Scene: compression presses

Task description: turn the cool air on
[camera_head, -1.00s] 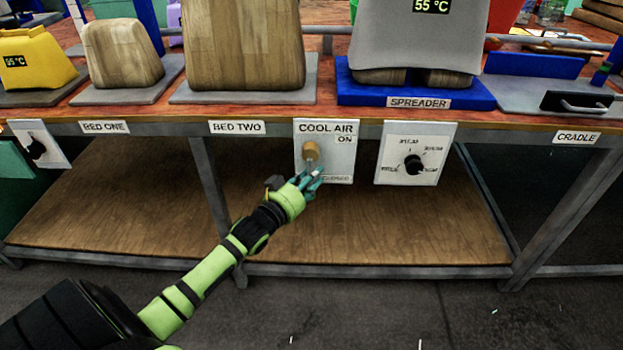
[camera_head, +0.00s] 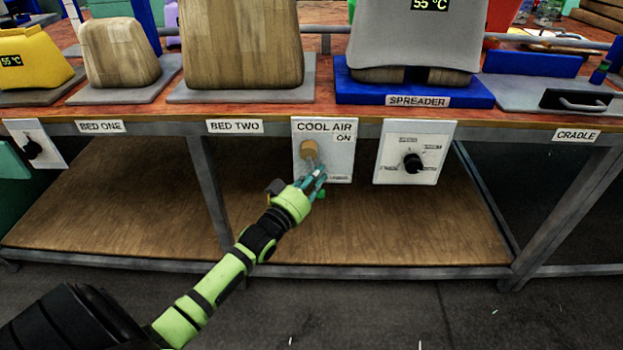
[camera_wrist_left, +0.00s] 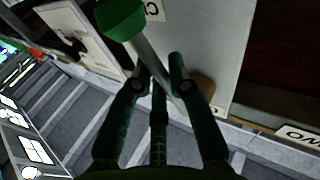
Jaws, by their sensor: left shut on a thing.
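The COOL AIR panel (camera_head: 342,166) is a white plate on the table's front edge, with ON printed at its upper right. A tan pivot (camera_head: 308,149) sits on it, and a grey lever slants down and slightly right from there to a green knob (camera_head: 321,194). My left gripper (camera_head: 314,180) is shut on the lever in front of the panel's lower part. In the left wrist view, the grey lever (camera_wrist_left: 152,62) runs between the fingers, and its green knob (camera_wrist_left: 124,20) sticks out past them. The tan pivot (camera_wrist_left: 205,87) is partly hidden. My right gripper is out of view.
A white dial panel (camera_head: 437,147) with a black knob is just right. Another knob panel (camera_head: 35,145) is at the far left. The table edge (camera_head: 265,113) runs above, carrying press beds and the spreader. A wooden lower shelf (camera_head: 400,230) lies beneath, with open space above it.

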